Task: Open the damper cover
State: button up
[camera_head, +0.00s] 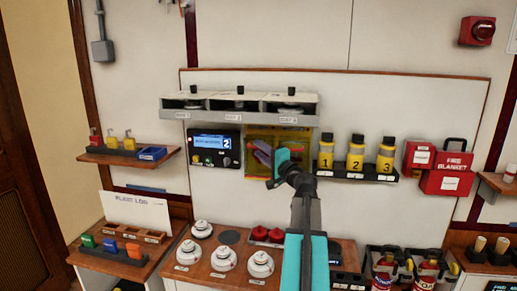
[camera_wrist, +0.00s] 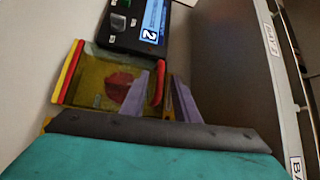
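The damper cover appears to be the yellow see-through cover (camera_head: 301,133) on the wall panel, below the row of bays. In the wrist view this cover (camera_wrist: 88,88) has a red and yellow edge at left and a red bar handle (camera_wrist: 158,84) at right. A round red shape shows behind it. The cover looks shut. My gripper (camera_head: 257,152) is in front of the cover, hiding part of it. In the wrist view my gripper's fingers (camera_wrist: 162,79) are apart, with the red handle between their tips, nearer the left finger. I cannot tell whether they touch it.
A black display unit (camera_head: 214,148) is mounted just left of the cover. The bay row (camera_head: 240,104) juts out above. A shelf with yellow bottles (camera_head: 356,153) stands close on the right. White round detectors (camera_head: 223,258) and red caps (camera_head: 260,234) stand on the counter below.

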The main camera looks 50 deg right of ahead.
jog(key=shift+w, duration=0.3)
grip_shut()
dwell(0.4)
jog(key=shift+b, duration=0.35)
